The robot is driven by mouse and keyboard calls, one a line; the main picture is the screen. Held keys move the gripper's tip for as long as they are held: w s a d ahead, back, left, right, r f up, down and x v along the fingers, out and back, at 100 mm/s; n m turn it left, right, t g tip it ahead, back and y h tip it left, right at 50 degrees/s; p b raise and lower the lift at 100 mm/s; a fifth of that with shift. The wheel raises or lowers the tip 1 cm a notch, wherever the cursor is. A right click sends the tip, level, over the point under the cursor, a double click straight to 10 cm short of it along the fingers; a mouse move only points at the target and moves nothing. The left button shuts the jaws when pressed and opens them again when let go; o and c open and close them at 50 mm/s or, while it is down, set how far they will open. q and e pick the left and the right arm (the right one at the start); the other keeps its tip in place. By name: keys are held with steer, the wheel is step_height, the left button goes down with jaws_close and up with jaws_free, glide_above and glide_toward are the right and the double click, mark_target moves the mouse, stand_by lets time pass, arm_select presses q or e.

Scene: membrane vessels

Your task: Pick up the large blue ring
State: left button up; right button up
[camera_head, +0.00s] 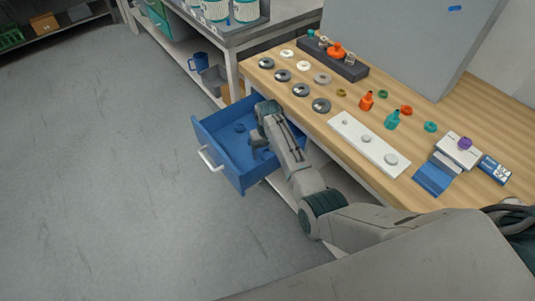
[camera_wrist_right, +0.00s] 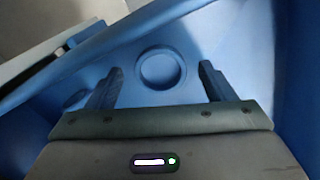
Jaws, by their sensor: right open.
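The blue ring (camera_wrist_right: 160,68) lies flat on the floor of the open blue drawer (camera_wrist_right: 115,88), in the upper middle of the right wrist view. My right gripper (camera_wrist_right: 160,84) is open and empty. Its two dark fingers stand wide apart, one on each side of the ring and apart from it. In the head view my right arm reaches down into the drawer (camera_head: 206,134), and the gripper (camera_head: 257,143) is low inside it. A small dark blue round piece (camera_head: 240,127) shows on the drawer floor there. My left gripper is out of view.
The drawer walls stand close around my right gripper. The wooden worktop (camera_head: 290,117) beside it carries grey and white discs, small orange and teal bottles, a white plate (camera_head: 368,142) and a dark rack (camera_head: 333,62). The grey floor (camera_head: 110,170) to the left is clear.

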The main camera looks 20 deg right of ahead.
steer(key=shift+w+f, duration=0.1)
steer(key=shift+f, duration=0.1)
steer(key=c, duration=1)
steer(key=shift+r, duration=0.1)
steer(key=shift+c, duration=0.2)
